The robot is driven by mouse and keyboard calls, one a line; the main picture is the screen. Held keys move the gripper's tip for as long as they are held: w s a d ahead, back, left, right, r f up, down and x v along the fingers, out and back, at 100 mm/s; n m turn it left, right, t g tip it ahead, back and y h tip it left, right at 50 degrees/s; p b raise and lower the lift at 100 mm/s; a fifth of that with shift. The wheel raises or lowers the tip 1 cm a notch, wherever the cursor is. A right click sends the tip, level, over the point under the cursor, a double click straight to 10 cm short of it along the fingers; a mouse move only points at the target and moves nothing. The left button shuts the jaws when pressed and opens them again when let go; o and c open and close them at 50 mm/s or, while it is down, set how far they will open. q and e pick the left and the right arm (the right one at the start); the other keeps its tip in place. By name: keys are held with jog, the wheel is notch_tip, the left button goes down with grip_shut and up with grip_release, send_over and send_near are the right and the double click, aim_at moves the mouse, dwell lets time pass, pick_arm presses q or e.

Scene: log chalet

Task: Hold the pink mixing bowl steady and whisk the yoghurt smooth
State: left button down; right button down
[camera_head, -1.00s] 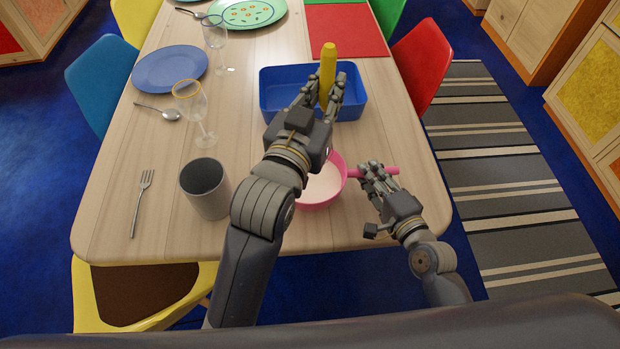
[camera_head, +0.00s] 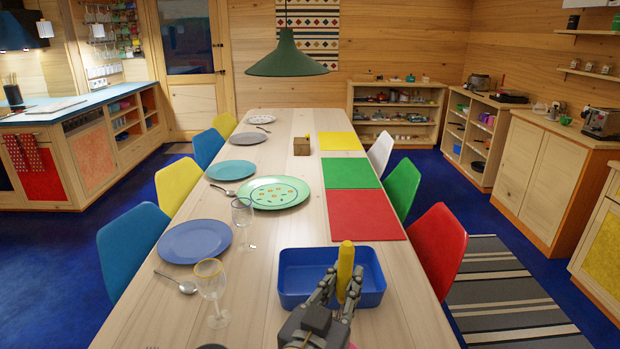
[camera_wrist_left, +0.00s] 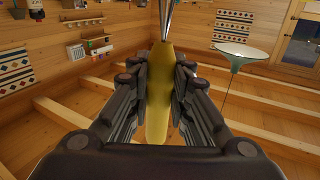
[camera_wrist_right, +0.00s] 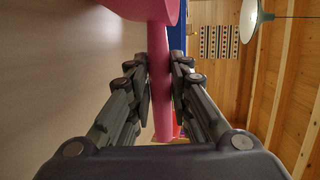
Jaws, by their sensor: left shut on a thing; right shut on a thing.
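My right gripper (camera_wrist_right: 160,90) is shut on the pink handle of the mixing bowl; part of the pink bowl (camera_wrist_right: 145,8) shows at the top of the right wrist view. The bowl's inside and the yoghurt are out of sight, as is my right arm in the head view.
A blue tray (camera_head: 297,296) stands just behind my left gripper. A wine glass (camera_head: 211,285), a spoon (camera_head: 178,283) and a blue plate (camera_head: 195,241) lie to the left. A red mat (camera_head: 365,215) is beyond the tray. A red chair (camera_head: 440,245) stands at the right.

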jog(key=c, duration=1.4)
grip_release()
jog(key=shift+r, duration=0.1)
jog(key=shift+s, duration=0.15)
jog(key=shift+s+d, duration=0.1)
jog(key=shift+s, duration=0.15)
jog(key=shift+v, duration=3.6)
jog(key=shift+x, duration=4)
